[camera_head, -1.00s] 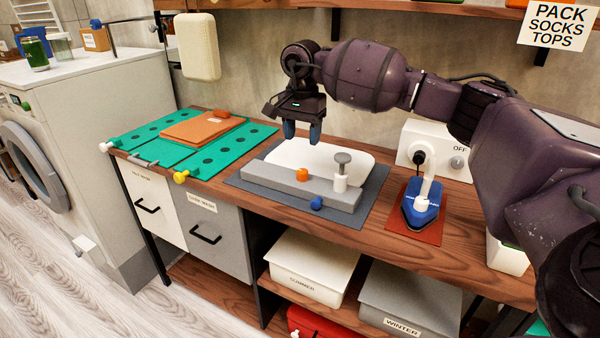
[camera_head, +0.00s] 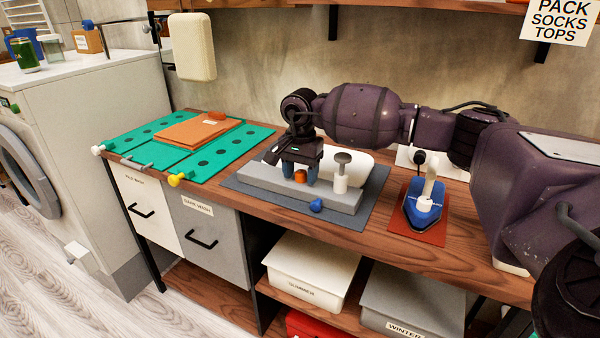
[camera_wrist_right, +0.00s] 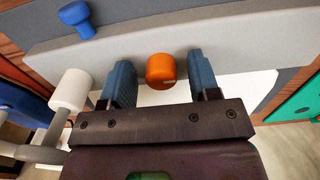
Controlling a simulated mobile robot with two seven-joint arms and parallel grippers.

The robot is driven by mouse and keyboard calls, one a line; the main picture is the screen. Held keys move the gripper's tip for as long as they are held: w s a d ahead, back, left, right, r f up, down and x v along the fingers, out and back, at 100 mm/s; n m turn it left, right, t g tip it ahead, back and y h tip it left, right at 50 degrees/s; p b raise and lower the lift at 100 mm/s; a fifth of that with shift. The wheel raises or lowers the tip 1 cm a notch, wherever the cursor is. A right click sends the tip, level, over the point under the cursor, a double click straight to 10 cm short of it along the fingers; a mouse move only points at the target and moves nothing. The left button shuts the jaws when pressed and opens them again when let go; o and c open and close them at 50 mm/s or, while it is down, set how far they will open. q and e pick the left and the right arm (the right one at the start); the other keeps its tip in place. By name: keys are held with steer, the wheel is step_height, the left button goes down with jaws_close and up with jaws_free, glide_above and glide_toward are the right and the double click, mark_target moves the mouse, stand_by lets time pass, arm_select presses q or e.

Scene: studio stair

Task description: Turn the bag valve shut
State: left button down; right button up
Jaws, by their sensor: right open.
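An orange knob (camera_head: 300,176), apparently the bag valve, sits on a long grey bar (camera_head: 262,180). A flat white bag (camera_head: 358,165) lies behind the bar, partly hidden by my right gripper. My right gripper (camera_head: 299,174) points down at the knob, open, with one blue finger on each side of it. In the right wrist view the orange knob (camera_wrist_right: 160,69) lies between the two fingers (camera_wrist_right: 160,80), with visible gaps on both sides. I cannot tell how far the knob is turned. My left gripper is not in view.
A white post with a grey cap (camera_head: 342,168) stands right of the gripper, and a blue knob (camera_head: 316,205) is at the bar's front. A blue iron (camera_head: 422,205) stands on a red mat farther right. A teal folding board (camera_head: 205,170) lies left.

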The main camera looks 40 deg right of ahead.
steer(key=c, duration=0.9)
